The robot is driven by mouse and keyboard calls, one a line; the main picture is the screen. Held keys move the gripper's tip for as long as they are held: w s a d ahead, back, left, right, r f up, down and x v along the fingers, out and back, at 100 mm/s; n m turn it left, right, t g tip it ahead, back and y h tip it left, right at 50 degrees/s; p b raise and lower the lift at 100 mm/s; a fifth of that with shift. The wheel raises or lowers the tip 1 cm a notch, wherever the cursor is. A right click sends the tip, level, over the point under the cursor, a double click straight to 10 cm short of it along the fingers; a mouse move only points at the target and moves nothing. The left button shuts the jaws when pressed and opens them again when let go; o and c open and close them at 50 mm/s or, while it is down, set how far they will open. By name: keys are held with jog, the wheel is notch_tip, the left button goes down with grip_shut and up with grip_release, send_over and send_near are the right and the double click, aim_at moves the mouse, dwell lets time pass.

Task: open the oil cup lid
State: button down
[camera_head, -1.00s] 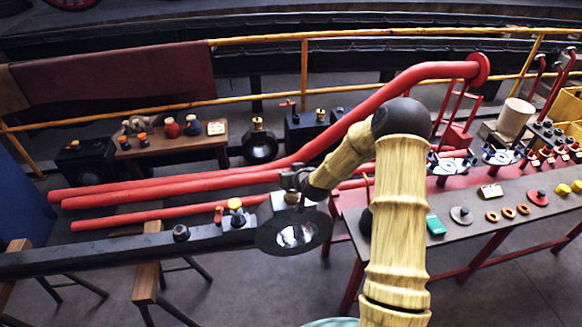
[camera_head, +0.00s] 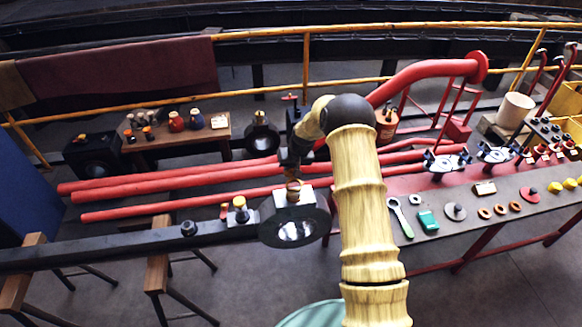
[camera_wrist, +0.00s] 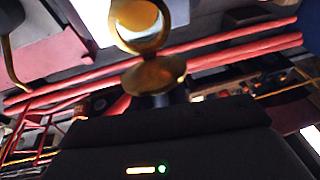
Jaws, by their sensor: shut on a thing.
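The brass oil cup (camera_head: 294,190) stands on the pale block on top of the black rod's round end. In the wrist view the cup (camera_wrist: 140,22) shows as a round brass ring with its mouth uncovered. The lid (camera_wrist: 155,76), a brass disc, is swung away from the mouth and tilted beside its rim. My gripper (camera_head: 294,170) points down just above the cup and is shut on the lid. In the wrist view the gripper (camera_wrist: 168,98) is mostly hidden behind its dark housing. In the head view the lid is too small to tell from the cup.
A second cup with a yellow top (camera_head: 239,210) stands left on the black rod (camera_head: 110,247). Red pipes (camera_head: 180,190) run behind. A grey-topped bench (camera_head: 470,225) with tools and small parts stands at right, and a wooden table (camera_head: 190,137) at back left.

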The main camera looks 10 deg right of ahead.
jog(key=shift+w+g, duration=0.25)
jog(key=shift+g, duration=0.55)
jog(key=shift+f, duration=0.1)
jog(key=c, duration=1.4)
grip_release()
jog(key=v, duration=0.5)
jog(key=b+v, duration=0.1)
jog(key=v, duration=0.5)
jog(key=b+v, duration=0.1)
jog(key=v, duration=0.5)
jog(key=shift+w, duration=0.3)
